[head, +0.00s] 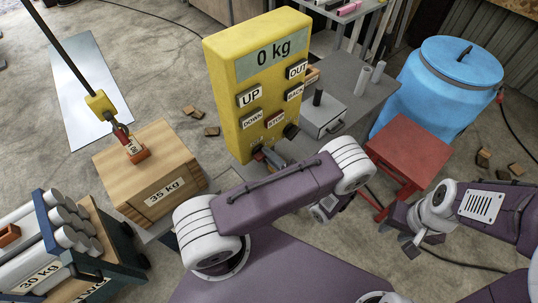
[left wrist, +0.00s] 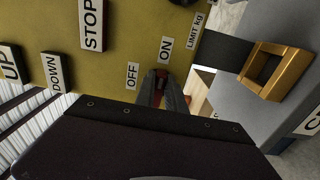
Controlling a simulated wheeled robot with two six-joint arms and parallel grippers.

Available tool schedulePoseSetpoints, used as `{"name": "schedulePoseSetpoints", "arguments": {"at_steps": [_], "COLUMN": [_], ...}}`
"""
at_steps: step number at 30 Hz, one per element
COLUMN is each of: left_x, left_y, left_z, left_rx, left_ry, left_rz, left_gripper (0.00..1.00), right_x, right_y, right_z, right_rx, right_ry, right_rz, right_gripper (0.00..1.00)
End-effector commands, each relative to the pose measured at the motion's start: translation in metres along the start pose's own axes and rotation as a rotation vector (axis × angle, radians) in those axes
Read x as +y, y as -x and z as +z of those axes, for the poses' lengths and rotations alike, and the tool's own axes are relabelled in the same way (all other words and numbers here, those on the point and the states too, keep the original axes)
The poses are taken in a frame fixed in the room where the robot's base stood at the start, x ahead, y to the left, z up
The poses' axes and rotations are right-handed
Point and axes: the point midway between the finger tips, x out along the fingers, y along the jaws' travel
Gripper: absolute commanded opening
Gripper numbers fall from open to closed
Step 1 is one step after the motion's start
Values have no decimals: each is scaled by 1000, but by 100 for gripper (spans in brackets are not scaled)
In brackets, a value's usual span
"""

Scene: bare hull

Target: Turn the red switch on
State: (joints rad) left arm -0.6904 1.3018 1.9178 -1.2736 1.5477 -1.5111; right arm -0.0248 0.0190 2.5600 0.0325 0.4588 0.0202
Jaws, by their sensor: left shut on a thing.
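The yellow control box (head: 262,80) stands upright in the middle of the head view, with a display reading 0 kg. In the left wrist view the red switch (left wrist: 160,83) is mostly hidden between the fingers of my left gripper (left wrist: 163,88), which is shut on it. The OFF label (left wrist: 132,76) and the ON label (left wrist: 165,50) are on the yellow panel beside the fingers. Which label the switch points to cannot be told. In the head view my left gripper (head: 265,156) is at the box's lower front. My right gripper (head: 413,243) hangs away from the box at the right.
A wooden 35 kg crate (head: 150,183) with a hook over it stands left of the box. A blue barrel (head: 440,90) and a red stool (head: 408,147) stand at the right. A cart with pipes (head: 60,240) is at lower left.

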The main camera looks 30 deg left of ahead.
Motion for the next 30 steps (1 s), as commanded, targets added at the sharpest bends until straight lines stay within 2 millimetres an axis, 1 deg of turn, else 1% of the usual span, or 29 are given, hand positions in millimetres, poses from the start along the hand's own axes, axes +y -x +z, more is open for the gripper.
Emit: {"name": "schedulePoseSetpoints", "arguments": {"at_steps": [7,8,9,10,20,23,27,30], "left_x": [1,1,1,0,-1,-4,-5,-4], "left_y": [0,0,0,0,2,17,50,70], "left_z": [0,0,0,0,0,1,2,1], "left_rx": [-2,-2,-2,-2,-2,-6,-7,-6], "left_ry": [-3,-3,-2,-2,0,2,3,2], "left_rz": [2,2,2,2,1,1,-2,0], "left_gripper": [0,17,28,36,36,36,36,36], "right_x": [0,0,0,0,0,0,0,1], "right_y": [0,0,0,0,-2,-10,-23,-29], "right_z": [0,0,0,0,0,1,2,3], "right_rx": [0,0,0,0,0,0,0,0], "right_ry": [0,0,0,0,0,0,0,0], "right_rz": [0,0,0,0,0,0,0,0], "right_gripper": [36,36,36,36,36,36,36,36]}}
